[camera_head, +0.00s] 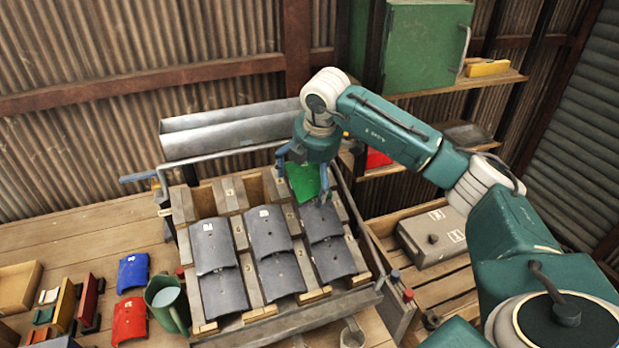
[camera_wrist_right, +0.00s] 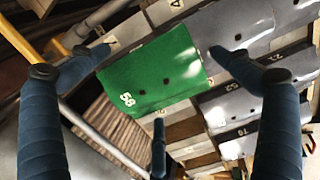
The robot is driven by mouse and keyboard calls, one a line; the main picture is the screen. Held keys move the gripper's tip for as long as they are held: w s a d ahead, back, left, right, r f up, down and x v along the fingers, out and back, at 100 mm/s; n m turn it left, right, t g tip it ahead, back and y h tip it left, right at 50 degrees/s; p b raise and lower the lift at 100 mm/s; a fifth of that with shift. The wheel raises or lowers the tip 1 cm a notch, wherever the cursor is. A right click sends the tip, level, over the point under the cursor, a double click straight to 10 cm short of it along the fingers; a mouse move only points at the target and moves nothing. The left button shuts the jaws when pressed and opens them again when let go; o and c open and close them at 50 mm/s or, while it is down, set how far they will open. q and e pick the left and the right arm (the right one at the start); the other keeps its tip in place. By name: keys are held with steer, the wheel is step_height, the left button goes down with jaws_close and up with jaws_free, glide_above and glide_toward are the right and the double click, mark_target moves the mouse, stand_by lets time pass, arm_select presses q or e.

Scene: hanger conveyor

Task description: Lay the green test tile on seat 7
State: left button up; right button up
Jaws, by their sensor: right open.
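The green test tile (camera_head: 304,183) is at the top of the right column of the tile rack (camera_head: 283,318), just above a grey tile (camera_head: 320,221). In the right wrist view the green tile (camera_wrist_right: 150,68) shows its face, with a white number 58 and two dark holes. My right gripper (camera_head: 303,174) is over the tile with its blue fingers spread apart. In the wrist view the fingers are clear of the tile's middle. Whether the tile is fully seated is hard to tell, and I cannot read the seat's number for certain. My left gripper is not in view.
Several grey tiles (camera_head: 212,246) fill the rack's lower rows; the top-left and top-middle places look bare. A grey case (camera_head: 431,236) lies right.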

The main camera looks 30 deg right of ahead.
steer(key=v, duration=1.2)
steer(key=shift+s, duration=0.1)
